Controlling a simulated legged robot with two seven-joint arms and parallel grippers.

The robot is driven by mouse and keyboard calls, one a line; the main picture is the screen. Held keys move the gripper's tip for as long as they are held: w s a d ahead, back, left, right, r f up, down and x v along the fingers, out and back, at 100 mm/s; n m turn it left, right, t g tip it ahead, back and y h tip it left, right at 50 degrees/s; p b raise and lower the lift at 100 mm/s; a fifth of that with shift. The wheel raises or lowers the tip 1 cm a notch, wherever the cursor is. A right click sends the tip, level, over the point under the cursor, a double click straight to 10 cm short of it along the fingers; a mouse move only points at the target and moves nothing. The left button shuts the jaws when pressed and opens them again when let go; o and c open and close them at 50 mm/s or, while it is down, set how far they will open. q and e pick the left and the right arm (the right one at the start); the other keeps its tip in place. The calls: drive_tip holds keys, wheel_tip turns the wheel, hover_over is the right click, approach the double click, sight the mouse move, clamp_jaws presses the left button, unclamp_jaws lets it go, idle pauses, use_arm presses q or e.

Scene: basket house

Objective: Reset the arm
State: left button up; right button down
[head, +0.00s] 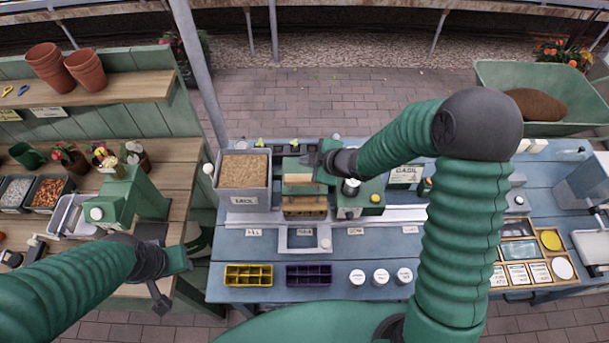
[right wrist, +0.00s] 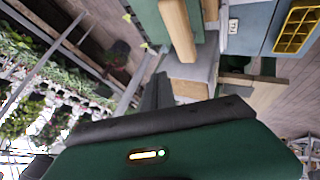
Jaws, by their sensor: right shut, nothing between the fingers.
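My right arm comes in from the right in the head view and bends at a dark elbow. Its gripper (head: 312,160) is shut and empty, over the back of the blue table beside a green device with a wooden block (head: 298,178). My left arm comes in from the lower left. Its gripper (head: 178,262) hangs over the gap between the wooden bench and the blue table; its fingers are unclear. In the right wrist view, my green gripper housing fills the bottom, and the wooden block (right wrist: 177,28) shows above it.
A grey soil bin (head: 243,198) stands left of my right gripper. A yellow tray (head: 248,275), a purple tray (head: 309,275) and white-lidded jars (head: 381,277) line the blue table's front. A green dispenser (head: 118,212) stands near my left arm. A thin grey post (head: 200,75) rises behind.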

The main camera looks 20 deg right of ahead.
idle(0.4)
drive_tip(key=s+d+f+m+g+h+b, duration=0.1)
drive_tip(key=s+f+m+g+b, duration=0.1)
drive_tip(key=s+f+m+b, duration=0.2)
drive_tip(key=s+d+f+m+g+h+b, duration=0.1)
drive_tip(key=s+f+m+b, duration=0.3)
drive_tip(key=s, duration=0.6)
drive_tip(key=s+d+f+m+g+h+b, duration=0.1)
drive_tip(key=s+f+m+g+h+b, duration=0.1)
drive_tip(key=s+f+m+b, duration=0.2)
drive_tip(key=s+m+b, duration=0.2)
drive_tip(key=s+b, duration=0.1)
drive_tip(key=b, duration=0.1)
drive_tip(key=shift+s+f+g, duration=0.25)
drive_tip(key=shift+f+g, duration=0.05)
drive_tip(key=shift+f, duration=0.05)
drive_tip(key=shift+a, duration=0.15)
drive_tip(key=shift+a, duration=0.1)
